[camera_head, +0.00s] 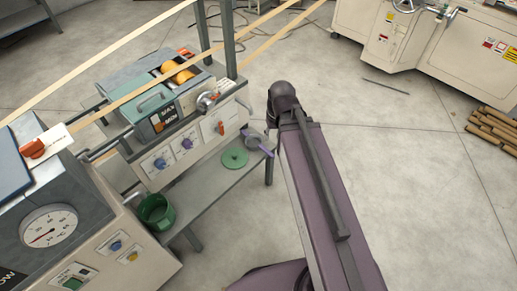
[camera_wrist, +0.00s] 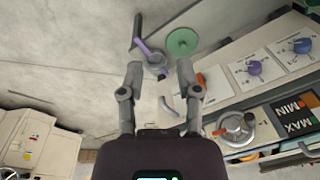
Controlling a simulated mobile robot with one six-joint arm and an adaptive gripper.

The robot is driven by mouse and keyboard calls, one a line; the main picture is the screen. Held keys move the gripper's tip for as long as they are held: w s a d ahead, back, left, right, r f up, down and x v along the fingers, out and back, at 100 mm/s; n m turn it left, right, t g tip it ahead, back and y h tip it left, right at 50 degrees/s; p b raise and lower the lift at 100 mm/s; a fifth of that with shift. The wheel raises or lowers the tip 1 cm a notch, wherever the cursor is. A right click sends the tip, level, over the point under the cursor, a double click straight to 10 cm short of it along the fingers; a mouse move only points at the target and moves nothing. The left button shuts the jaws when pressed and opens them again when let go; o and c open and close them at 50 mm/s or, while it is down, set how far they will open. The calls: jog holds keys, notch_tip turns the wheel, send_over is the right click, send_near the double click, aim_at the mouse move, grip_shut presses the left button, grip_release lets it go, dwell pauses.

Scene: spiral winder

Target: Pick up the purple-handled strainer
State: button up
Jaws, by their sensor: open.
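The strainer has a purple handle and a small grey bowl. In the head view the strainer (camera_head: 254,141) lies at the right end of the grey shelf (camera_head: 207,187), its handle pointing right, partly behind my arm. In the wrist view the purple handle (camera_wrist: 147,47) points up and left, and the bowl shows just beyond my fingertips. My gripper (camera_wrist: 160,72) is open, fingers wide apart and empty. The strainer appears beyond the gap, apart from the fingers. In the head view my arm hides the gripper.
A green disc (camera_head: 235,158) lies next to the strainer and a green pot (camera_head: 156,210) stands left along the shelf. The machine panel (camera_head: 190,143) with knobs rises behind the shelf. A curved grey handle (camera_wrist: 168,107) shows between my fingers.

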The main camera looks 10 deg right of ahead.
jog(key=w+f+n+t+y+b, duration=0.2)
jog(key=w+f+b, duration=0.4)
jog(key=f+b, duration=0.5)
jog(key=w+f+n+t+y+b, duration=0.1)
jog(key=w+f+t+y+b, duration=0.15)
jog(key=w+f+b, duration=0.6)
jog(key=n+t+y+b, duration=0.25)
jog(key=t+b, duration=0.35)
jog(key=b, duration=2.1)
send_near(257, 144)
jog(key=d+r, duration=0.4)
jog(key=shift+s+m, duration=0.15)
jog(key=shift+m, duration=0.1)
jog(key=shift+b+x, duration=1.75)
jog(key=shift+x, duration=2.6)
jog(key=shift+b+x, duration=1)
jog(key=shift+x, duration=1.6)
jog(key=shift+d, duration=0.1)
